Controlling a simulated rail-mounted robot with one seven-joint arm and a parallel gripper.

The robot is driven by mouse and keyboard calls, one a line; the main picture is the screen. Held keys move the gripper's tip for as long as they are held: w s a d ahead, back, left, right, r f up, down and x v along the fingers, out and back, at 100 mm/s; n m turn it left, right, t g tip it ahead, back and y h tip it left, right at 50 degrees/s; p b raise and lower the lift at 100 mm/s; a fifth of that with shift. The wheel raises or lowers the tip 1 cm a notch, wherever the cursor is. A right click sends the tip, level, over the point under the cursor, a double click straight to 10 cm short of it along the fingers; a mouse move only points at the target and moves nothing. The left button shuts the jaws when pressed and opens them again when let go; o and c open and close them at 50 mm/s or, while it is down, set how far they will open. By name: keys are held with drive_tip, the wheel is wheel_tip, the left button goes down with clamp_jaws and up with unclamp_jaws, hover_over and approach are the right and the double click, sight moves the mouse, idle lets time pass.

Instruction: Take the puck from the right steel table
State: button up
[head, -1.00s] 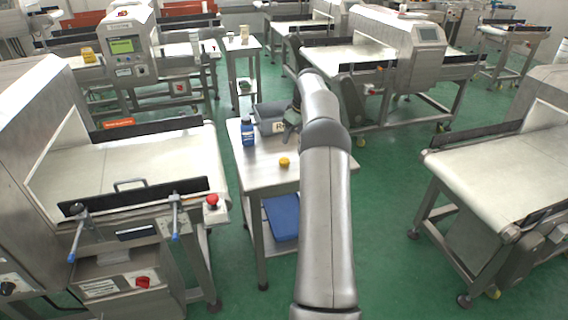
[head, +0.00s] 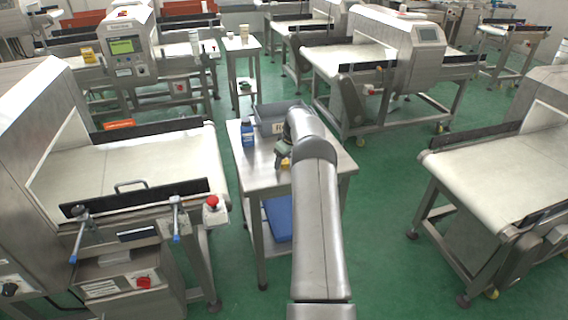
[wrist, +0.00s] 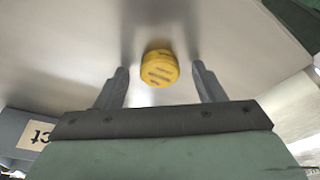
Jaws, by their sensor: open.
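A small yellow puck (wrist: 159,68) with dark slots on its face lies on the steel table (wrist: 60,50). In the wrist view it sits between and just beyond the two fingertips of my gripper (wrist: 159,75), with a gap on each side. My gripper is open and empty. In the head view the puck (head: 285,162) shows only partly beside my gripper (head: 283,158), over the steel table (head: 262,178); my arm hides part of the tabletop.
A blue-labelled bottle (head: 248,133) and a grey bin (head: 281,115) with a label stand at the back of the table. A blue box (head: 279,218) lies on the lower shelf. A conveyor (head: 130,165) with a red button (head: 211,202) is at the left.

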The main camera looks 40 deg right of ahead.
drive_tip(key=c, duration=1.1)
drive_tip(key=shift+o, duration=0.2)
drive_tip(key=shift+r, duration=0.1)
